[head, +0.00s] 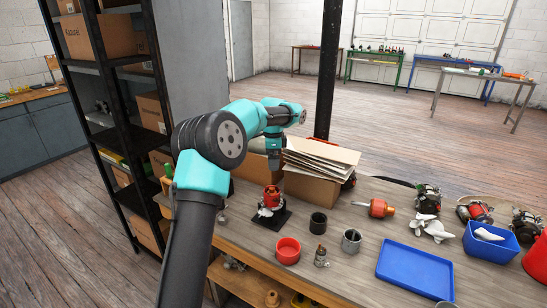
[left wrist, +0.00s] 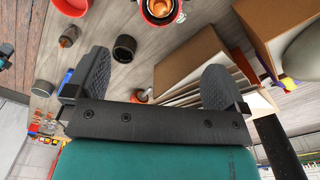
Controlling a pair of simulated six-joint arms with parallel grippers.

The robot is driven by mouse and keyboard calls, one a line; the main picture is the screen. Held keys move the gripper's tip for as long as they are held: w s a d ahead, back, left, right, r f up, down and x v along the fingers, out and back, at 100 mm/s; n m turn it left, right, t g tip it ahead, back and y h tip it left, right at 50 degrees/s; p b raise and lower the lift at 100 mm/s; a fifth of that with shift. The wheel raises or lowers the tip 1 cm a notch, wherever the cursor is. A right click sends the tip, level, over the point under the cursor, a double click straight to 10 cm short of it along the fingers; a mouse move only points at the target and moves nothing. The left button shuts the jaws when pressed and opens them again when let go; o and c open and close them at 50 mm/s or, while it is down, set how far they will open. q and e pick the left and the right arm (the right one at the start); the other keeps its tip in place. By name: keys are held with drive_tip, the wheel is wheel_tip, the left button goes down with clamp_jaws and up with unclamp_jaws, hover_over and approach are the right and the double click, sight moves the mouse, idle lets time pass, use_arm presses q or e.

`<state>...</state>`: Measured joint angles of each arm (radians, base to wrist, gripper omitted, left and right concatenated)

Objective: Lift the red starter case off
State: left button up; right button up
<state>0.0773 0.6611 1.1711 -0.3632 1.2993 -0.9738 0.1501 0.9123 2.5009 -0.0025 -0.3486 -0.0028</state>
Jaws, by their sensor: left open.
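The red starter case (head: 271,196) stands upright on a small black base on the near table, with pale material around its lower part. In the left wrist view, a red round rim (left wrist: 146,12) with copper-coloured parts inside shows at the top edge, cut off by the frame. My left gripper (head: 274,164) hangs above the red case, apart from it. In the left wrist view my left gripper (left wrist: 157,65) has its two fingers wide apart with nothing between them. My right gripper is in neither view.
A cardboard box (head: 312,188) with stacked sheets stands close behind and right of the case. A red bowl (head: 287,251), a black cup (head: 318,222) and a grey cup (head: 351,241) stand in front. A blue tray (head: 414,270) lies right; black shelving (head: 121,125) rises left.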

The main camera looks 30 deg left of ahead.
sight(273, 187)
use_arm(q)
wheel_tip(273, 187, down, 17)
drive_tip(key=shift+r, duration=0.1)
idle(0.6)
drive_tip(key=shift+c, duration=0.3)
drive_tip(key=c, duration=1.4)
drive_tip(key=shift+r, duration=0.4)
idle(0.4)
drive_tip(key=shift+r, duration=0.45)
drive_tip(key=shift+r, duration=0.4)
drive_tip(key=shift+r, duration=0.8)
drive_tip(key=shift+r, duration=0.1)
